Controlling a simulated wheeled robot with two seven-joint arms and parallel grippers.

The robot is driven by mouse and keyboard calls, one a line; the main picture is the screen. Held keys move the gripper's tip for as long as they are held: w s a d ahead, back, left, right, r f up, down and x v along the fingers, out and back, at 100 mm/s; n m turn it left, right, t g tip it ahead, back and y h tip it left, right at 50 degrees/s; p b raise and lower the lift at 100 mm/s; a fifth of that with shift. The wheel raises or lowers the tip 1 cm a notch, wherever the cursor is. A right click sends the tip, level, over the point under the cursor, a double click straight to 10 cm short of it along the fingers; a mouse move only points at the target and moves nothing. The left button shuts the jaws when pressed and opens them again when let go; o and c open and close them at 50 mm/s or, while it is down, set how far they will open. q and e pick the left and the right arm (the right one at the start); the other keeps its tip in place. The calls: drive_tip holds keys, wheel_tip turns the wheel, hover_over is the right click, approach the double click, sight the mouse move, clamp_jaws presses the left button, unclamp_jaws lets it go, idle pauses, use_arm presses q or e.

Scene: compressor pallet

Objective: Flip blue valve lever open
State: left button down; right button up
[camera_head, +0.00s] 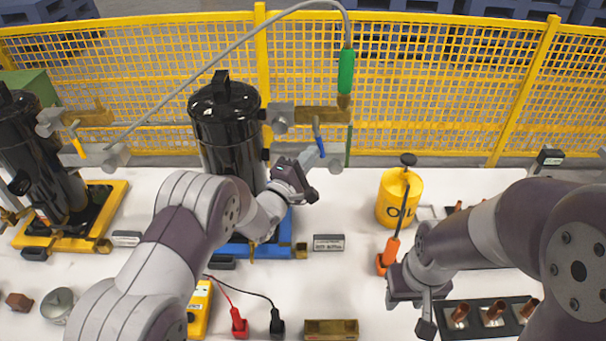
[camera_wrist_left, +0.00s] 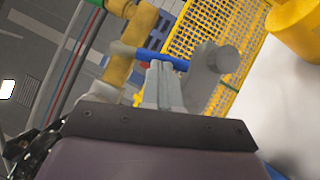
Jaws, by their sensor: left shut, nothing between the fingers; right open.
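The blue valve lever (camera_head: 318,136) hangs down from the brass valve fitting (camera_head: 312,115) beside the middle black compressor (camera_head: 225,125). In the left wrist view the blue lever (camera_wrist_left: 163,60) lies across the tips of my left gripper (camera_wrist_left: 162,82). The fingers are shut with nothing between them; the tips are at or very near the lever, and I cannot tell if they touch. In the head view my left gripper (camera_head: 312,166) is just below the lever, partly hidden by its own wrist. My right gripper (camera_head: 426,312) is open and low over the table at the right.
A green-handled hose (camera_head: 346,72) joins the fitting from above. A yellow oil can (camera_head: 399,198) and an orange-handled tool (camera_head: 391,250) stand near my right wrist. A black tray (camera_head: 470,327) of copper parts lies at the front right. A yellow mesh fence (camera_head: 420,90) stands behind.

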wheel_tip(320, 180, down, 21)
drive_tip(key=b, duration=1.9)
drive_tip(key=shift+r, duration=0.15)
drive_tip(key=shift+f+b, duration=0.6)
drive_tip(key=shift+b, duration=0.15)
use_arm(q)
drive_tip(key=d+r+n+t+y, duration=0.2)
drive_tip(key=d+n+t+y, duration=0.3)
drive_tip(key=n, duration=0.8)
drive_tip(key=shift+w+d+r+n+t+b, duration=0.15)
drive_tip(key=shift+d+r+n+t+b, duration=0.2)
drive_tip(key=shift+d+t, duration=0.45)
use_arm(e)
drive_tip(key=shift+f, duration=0.3)
use_arm(q)
drive_tip(key=shift+r, duration=0.15)
use_arm(e)
drive_tip(key=shift+f, duration=0.15)
use_arm(q)
drive_tip(key=b+v, duration=0.1)
drive_tip(key=v, duration=1.2)
use_arm(e)
drive_tip(key=shift+f, duration=0.6)
use_arm(q)
drive_tip(key=shift+d+r, duration=0.1)
drive_tip(key=shift+d, duration=0.05)
